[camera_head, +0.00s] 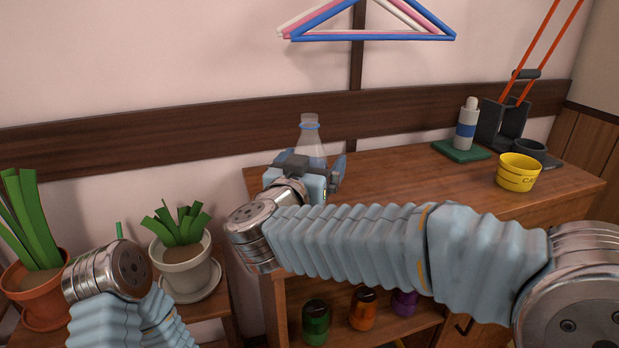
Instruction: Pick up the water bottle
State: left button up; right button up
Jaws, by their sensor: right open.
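A clear water bottle (310,137) with a blue ring at its neck stands upright at the left end of the wooden cabinet top. My right gripper (314,166) is directly in front of it, with its fingers apart, and hides the bottle's lower part. I cannot tell whether the fingers reach around the bottle or touch it. Part of my left arm (112,300) shows at the lower left; its gripper is not visible.
On the cabinet top (400,172) stand a yellow bowl (518,173), a white-and-blue bottle (466,125) on a green cloth (461,152) and a dark holder (500,125). Potted plants (180,250) stand at left. Hangers (370,36) hang above. Jars (363,308) sit on the shelf below.

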jog(key=shift+c, duration=0.2)
jog(key=c, duration=1)
jog(key=shift+c, duration=0.6)
jog(key=shift+r, duration=0.15)
